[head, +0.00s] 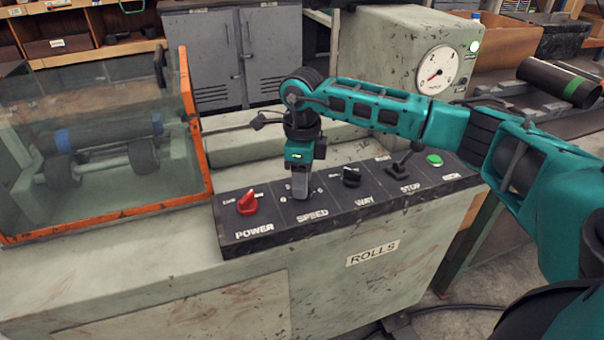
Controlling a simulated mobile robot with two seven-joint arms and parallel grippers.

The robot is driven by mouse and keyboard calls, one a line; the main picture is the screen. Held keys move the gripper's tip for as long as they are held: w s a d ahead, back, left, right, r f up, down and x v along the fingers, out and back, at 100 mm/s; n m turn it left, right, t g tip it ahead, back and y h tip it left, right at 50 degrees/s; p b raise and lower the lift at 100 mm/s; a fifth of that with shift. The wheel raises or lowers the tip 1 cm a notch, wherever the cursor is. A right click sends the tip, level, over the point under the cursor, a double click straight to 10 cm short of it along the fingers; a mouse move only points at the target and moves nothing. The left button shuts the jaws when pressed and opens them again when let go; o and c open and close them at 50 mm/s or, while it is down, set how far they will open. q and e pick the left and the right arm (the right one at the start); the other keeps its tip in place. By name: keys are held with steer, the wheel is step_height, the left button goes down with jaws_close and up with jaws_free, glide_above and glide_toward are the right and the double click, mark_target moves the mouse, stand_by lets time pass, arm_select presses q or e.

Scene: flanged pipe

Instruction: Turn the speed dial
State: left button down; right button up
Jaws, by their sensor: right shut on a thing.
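The speed dial sits on the black control panel (277,236) above the label SPEED. My right gripper (300,190) points straight down over it and is shut on it, hiding nearly all of the dial. A few scale marks show beside the fingers. I cannot tell which way the dial points. My left gripper is not in view.
A red POWER knob (248,202) is left of the gripper. A black WAY knob (351,176), a STOP lever (403,164) and a green button (434,160) are to the right. An orange-framed clear guard (195,140) stands at left; a round gauge (437,68) is behind.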

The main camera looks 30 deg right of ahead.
steer(key=shift+d+r+m, duration=0.1)
steer(key=shift+r+m, duration=0.1)
steer(key=shift+m, duration=0.8)
steer(key=shift+m+p, duration=0.55)
steer(key=shift+m, duration=0.35)
steer(key=m+p, duration=0.1)
steer(key=m, duration=0.1)
steer(key=shift+m, duration=0.4)
steer(key=shift+m+p, duration=0.35)
steer(key=shift+m, duration=1.55)
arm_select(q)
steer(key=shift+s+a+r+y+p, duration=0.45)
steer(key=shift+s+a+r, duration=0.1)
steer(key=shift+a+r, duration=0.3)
arm_select(e)
steer(key=shift+f+m, duration=0.1)
steer(key=shift+m, duration=0.7)
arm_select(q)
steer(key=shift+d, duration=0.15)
